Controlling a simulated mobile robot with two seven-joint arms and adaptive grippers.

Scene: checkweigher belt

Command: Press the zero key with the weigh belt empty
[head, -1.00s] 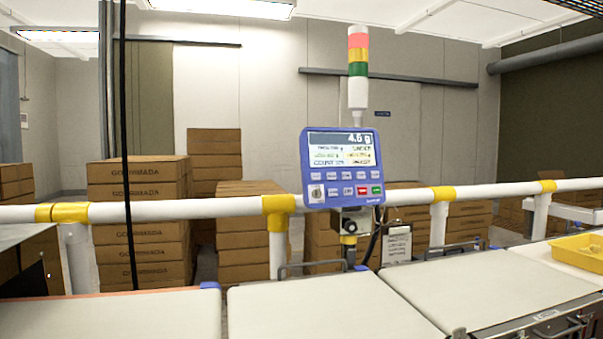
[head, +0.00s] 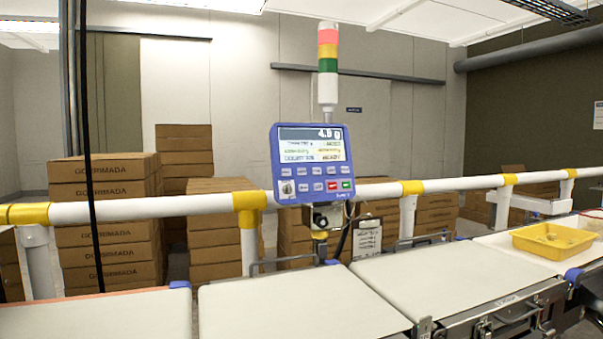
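The blue control panel (head: 312,163) stands on a post behind the belts, at the middle of the head view. Its display (head: 311,134) shows about 4.5 g; the last digit is blurred. Two rows of keys (head: 315,179) sit below the screen, with a red and a green key at the lower right. The key labels are too small to read, so I cannot tell which is the zero key. The middle belt (head: 290,306), in front of the panel, has nothing on its visible part. Neither gripper is in view.
A white rail (head: 150,210) with yellow joints runs behind the belts. A light tower (head: 328,65) rises above the panel. A yellow tray (head: 553,241) stands at the right, past the right belt (head: 440,275). Stacked cartons (head: 105,220) fill the background.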

